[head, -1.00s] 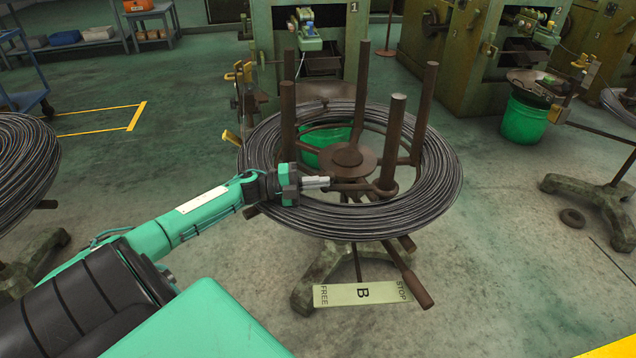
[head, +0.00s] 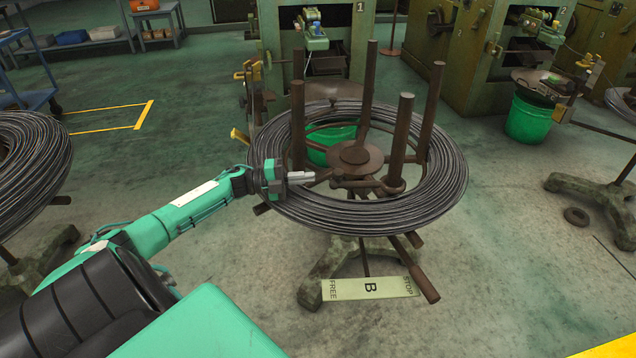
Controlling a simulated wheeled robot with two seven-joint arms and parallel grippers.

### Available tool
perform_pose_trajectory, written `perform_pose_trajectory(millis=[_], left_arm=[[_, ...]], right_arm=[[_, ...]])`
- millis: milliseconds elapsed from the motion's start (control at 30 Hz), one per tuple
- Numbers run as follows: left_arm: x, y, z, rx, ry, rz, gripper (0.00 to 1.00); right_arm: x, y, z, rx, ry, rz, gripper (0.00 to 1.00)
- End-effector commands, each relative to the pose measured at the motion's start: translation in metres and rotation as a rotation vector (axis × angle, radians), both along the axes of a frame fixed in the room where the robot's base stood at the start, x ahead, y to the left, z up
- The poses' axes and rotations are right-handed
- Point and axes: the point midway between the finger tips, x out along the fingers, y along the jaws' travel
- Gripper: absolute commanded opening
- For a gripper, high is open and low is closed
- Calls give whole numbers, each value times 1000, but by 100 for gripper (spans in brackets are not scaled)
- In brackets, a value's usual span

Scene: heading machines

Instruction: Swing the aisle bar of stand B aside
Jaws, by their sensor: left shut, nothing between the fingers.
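Stand B carries a coil of dark wire (head: 440,205) around its upright brown posts (head: 400,140). Its label plate (head: 350,290) lies low in front, with FREE at the left end, B in the middle and STOP at the right end. The brown aisle bar (head: 420,277) sticks out from under the coil toward me, its thick end beside STOP. My left gripper (head: 314,177) is shut and empty, over the coil's left inner side. It is well above and left of the bar, apart from it. My right gripper is out of view.
Another wire coil (head: 30,165) stands at the left. Green machines (head: 480,60) and a green bucket (head: 527,118) stand behind. The floor right of the bar is clear.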

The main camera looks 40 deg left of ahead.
Motion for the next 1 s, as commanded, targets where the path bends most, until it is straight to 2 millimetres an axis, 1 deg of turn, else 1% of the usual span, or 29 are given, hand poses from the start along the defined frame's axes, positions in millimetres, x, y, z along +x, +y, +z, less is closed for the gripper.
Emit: perform_pose_trajectory(millis=[33, 100, 200, 300, 1000], left_arm=[[-1, 10, -1, 2, 0, 2, 0], [-2, 18, -1, 1, -1, 0, 0], [-3, 26, -1, 0, 0, -2, 0], [-3, 30, -1, 0, 0, -2, 0], [-4, 30, -2, 0, 1, -3, 0]], right_arm=[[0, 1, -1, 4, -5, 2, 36], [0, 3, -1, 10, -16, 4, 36], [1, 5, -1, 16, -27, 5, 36], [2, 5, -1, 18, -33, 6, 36], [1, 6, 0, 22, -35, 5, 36]])
